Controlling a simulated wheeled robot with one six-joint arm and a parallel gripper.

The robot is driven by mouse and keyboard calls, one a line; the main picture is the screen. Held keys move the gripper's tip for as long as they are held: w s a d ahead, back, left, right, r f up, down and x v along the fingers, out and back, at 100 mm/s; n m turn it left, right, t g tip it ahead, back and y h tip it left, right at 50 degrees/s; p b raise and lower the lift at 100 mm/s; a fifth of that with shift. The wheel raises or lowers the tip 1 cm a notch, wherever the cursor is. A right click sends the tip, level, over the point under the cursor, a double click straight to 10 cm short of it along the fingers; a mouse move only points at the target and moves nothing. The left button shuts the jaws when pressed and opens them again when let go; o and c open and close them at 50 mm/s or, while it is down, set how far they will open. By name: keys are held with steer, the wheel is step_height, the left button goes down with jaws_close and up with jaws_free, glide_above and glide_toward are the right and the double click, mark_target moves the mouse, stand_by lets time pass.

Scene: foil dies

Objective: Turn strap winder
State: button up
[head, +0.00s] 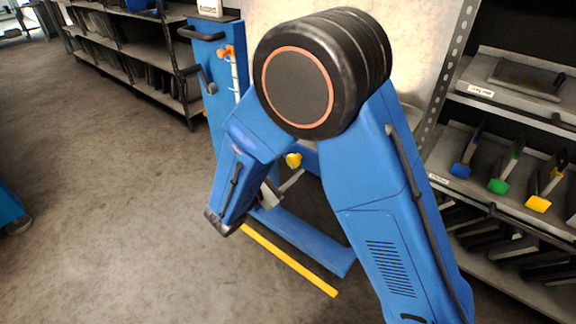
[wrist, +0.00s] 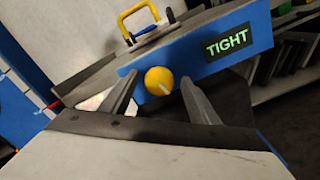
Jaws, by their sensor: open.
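The strap winder shows in the wrist view as a blue housing (wrist: 245,31) with a lit green "TIGHT" sign (wrist: 228,41) and a round yellow knob (wrist: 159,81). My gripper (wrist: 160,86) is open, with one grey finger on each side of the knob. The knob appears centred between the fingertips with gaps at both sides; how deep it sits between them is hard to tell. In the head view the yellow knob (head: 293,160) shows in the gap under my arm, close to my fingers. My arm hides most of the winder there.
A yellow handle (wrist: 137,18) stands behind the knob in the wrist view. In the head view a blue post (head: 226,84) with a dark handle stands behind my arm. A shelf (head: 505,205) with coloured tools is at right. Open floor (head: 100,190) lies left, beside a yellow floor strip (head: 290,261).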

steer(key=v, duration=1.7)
steer(key=shift+s+a, duration=0.15)
steer(key=d+r+m+g, duration=0.3)
steer(key=d+m+g, duration=0.25)
steer(key=d, duration=0.85)
steer(key=d+r+m+g, duration=0.35)
steer(key=d+g, duration=0.25)
steer(key=d, duration=0.7)
steer(key=s+d+r+m+t+y, duration=0.2)
steer(key=s+d+r+m+y, duration=0.2)
steer(key=s+d+m+y, duration=0.7)
steer(key=shift+s+d+m, duration=0.7)
steer(key=shift+s+d, duration=0.9)
steer(key=shift+s, duration=0.5)
